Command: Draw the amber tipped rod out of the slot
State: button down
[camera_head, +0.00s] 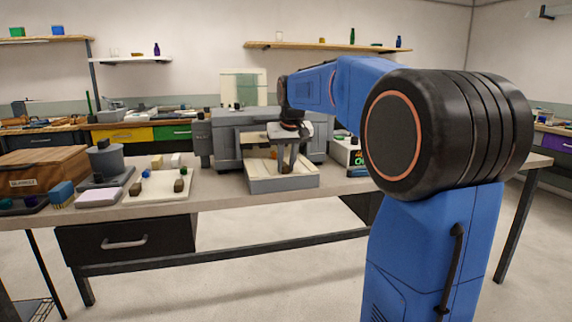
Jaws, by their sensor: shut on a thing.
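My gripper (286,165) points down over an open grey box (284,184) with a pale inside, on the workbench. Its fingers are shut on a small brown piece (287,169) low in the box, which appears to be the end of the amber tipped rod. The glass shaft is too thin and clear to make out. A tiny reddish spot (273,155) shows just left of the fingers; I cannot tell if it is the amber tip. The slot is not clearly visible, so how far the rod sits in it cannot be told.
A cream board (158,195) with brown, blue and green pieces lies left on the bench (225,196). A grey stand (104,163), a wooden box (42,168) and a pale block (99,197) are further left. A large grey machine (228,130) stands behind the gripper. Bare benchtop lies in front.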

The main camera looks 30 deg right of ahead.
jog(key=c, duration=1.5)
grip_release()
jog(key=shift+o, duration=0.2)
jog(key=v, duration=1.7)
jog(key=shift+r, duration=0.2)
